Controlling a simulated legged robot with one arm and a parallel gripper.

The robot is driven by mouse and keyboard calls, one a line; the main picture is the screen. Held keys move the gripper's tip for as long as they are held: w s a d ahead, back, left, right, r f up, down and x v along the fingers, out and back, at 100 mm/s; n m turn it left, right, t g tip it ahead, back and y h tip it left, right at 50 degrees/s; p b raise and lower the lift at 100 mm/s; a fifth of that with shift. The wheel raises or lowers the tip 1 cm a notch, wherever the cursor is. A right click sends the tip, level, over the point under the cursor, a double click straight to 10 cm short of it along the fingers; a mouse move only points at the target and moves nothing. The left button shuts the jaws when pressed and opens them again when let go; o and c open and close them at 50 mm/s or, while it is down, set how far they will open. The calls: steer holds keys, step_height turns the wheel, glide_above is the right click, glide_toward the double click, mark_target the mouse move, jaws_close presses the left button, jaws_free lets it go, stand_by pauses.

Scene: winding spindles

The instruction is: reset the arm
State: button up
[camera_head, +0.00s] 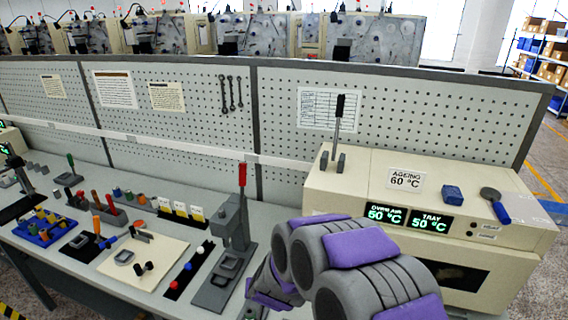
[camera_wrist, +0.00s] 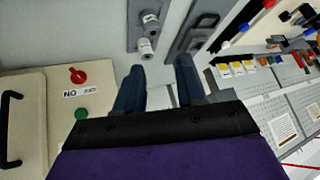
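My arm, grey and purple, reaches across the lower middle of the head view. My gripper shows in the wrist view (camera_wrist: 160,66). Its two dark blue fingers are spread apart with nothing visible between them, so it is open and empty. In the head view the fingers are hidden or out of frame. In the wrist view a grey fixture with pale cylinders (camera_wrist: 147,32) appears just beyond the fingertips; I cannot tell the exact gap.
A beige ageing oven (camera_head: 323,188) stands right of my arm, with a blue block (camera_head: 452,193) on top. A red-handled grey press (camera_head: 236,225) stands left of the arm. Trays and small parts crowd the bench (camera_head: 215,179) farther left. A pegboard (camera_head: 190,115) closes the back.

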steer(key=s+d+r+g+b, duration=0.2)
steer(key=s+d, duration=0.4)
steer(key=s, duration=0.6)
steer(key=s+d+r+g+h+b, duration=0.1)
steer(key=s+d+r+g+b, duration=0.1)
steer(key=s+d, duration=0.5)
steer(key=s+d+r+g+h+b, duration=0.1)
steer(key=s+d+r+g+b, duration=0.2)
steer(key=s, duration=1.4)
steer(key=d+r+g, duration=0.1)
steer(key=d+r, duration=0.1)
steer(key=d, duration=0.2)
steer(key=shift+d+r+g, duration=0.2)
steer(key=shift+d+g, duration=0.05)
steer(key=shift+g, duration=0.05)
steer(key=shift+s, duration=0.1)
